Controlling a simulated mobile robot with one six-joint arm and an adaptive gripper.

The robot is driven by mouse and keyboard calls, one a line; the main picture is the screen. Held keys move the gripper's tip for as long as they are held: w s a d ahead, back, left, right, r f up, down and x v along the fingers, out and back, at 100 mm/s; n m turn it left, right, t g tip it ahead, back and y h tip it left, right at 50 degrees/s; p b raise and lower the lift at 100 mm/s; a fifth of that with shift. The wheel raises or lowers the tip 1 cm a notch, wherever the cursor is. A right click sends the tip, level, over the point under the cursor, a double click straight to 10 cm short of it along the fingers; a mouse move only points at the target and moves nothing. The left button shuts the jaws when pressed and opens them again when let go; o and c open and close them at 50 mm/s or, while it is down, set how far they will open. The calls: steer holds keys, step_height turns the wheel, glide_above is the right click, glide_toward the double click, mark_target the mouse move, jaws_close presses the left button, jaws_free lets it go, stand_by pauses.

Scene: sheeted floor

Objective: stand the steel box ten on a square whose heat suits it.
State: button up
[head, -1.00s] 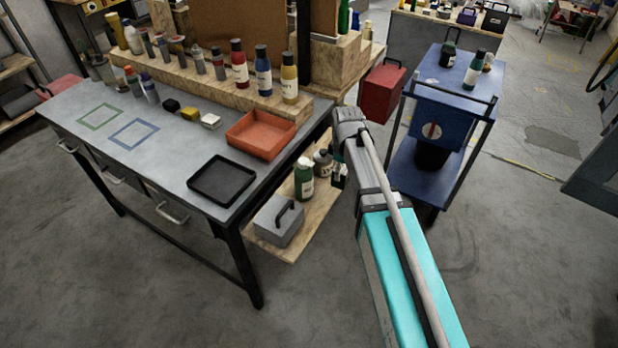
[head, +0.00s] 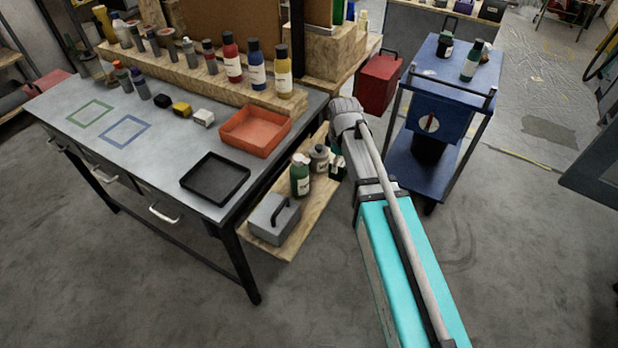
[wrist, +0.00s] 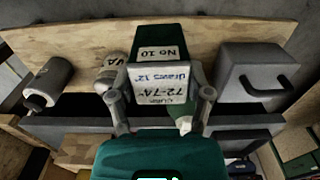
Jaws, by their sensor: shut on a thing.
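My gripper (wrist: 162,98) is shut on the box ten (wrist: 157,50), which has a dark green side and a pale side with labels reading "No 10", "draws 12°" and a cure range that looks like 72-74°. In the head view a small part of this box (head: 338,168) shows beside my arm, by the low wooden shelf; the gripper itself is hidden there. Whether the box touches the shelf is unclear. A green outlined square (head: 90,113) and a blue outlined square (head: 125,131) are marked on the grey table. Both are empty. No heat marking is legible on them.
The low shelf (head: 275,254) holds a grey handled case (head: 268,221), a green bottle (head: 300,180) and a grey jar (head: 319,158). A black tray (head: 215,196) and an orange tray (head: 236,145) lie on the table (head: 100,150). A blue cart (head: 450,65) stands to the right.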

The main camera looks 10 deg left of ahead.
steer(key=s+d+r+p, duration=0.1)
steer(key=s+r, duration=0.1)
steer(key=s, duration=0.5)
steer(key=shift+s+d+p, duration=0.25)
steer(key=shift+d+p, duration=0.1)
steer(key=b, duration=0.9)
glide_toward(325, 184)
steer(key=shift+s+d+r, duration=0.2)
steer(key=shift+s, duration=0.1)
steer(key=shift+w+a+f+b, duration=0.2)
steer(key=shift+w+f+b, duration=0.25)
steer(key=shift+f+b, duration=0.35)
steer(key=shift+s+f+b, duration=0.1)
steer(key=shift+f+b, duration=1.1)
steer(key=shift+b, duration=0.05)
